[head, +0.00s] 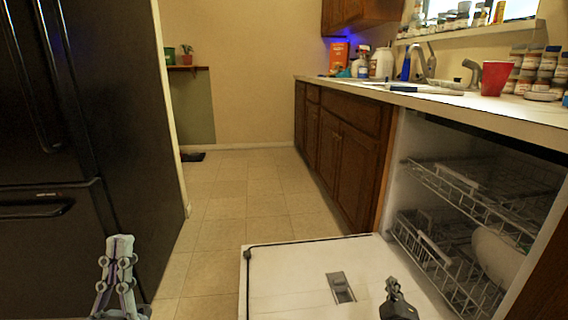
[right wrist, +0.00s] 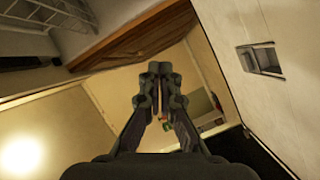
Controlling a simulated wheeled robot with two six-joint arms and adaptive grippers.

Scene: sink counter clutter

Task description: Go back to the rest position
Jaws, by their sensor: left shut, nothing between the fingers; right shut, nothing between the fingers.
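My left gripper (head: 119,246) shows at the bottom left of the head view, pointing up, with its fingers closed together. It is in front of the black fridge and holds nothing. My right gripper (head: 392,285) shows at the bottom right of the head view, in front of the open dishwasher door. In the right wrist view my right gripper (right wrist: 160,70) has its fingertips together, with nothing between them. Both grippers are apart from the things around them.
The dishwasher door (head: 290,275) lies open, with wire racks (head: 465,195) inside to the right. A black fridge (head: 90,130) stands at the left. The counter (head: 455,105) holds a red cup (head: 495,78) and several jars. The tiled floor (head: 240,195) between is clear.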

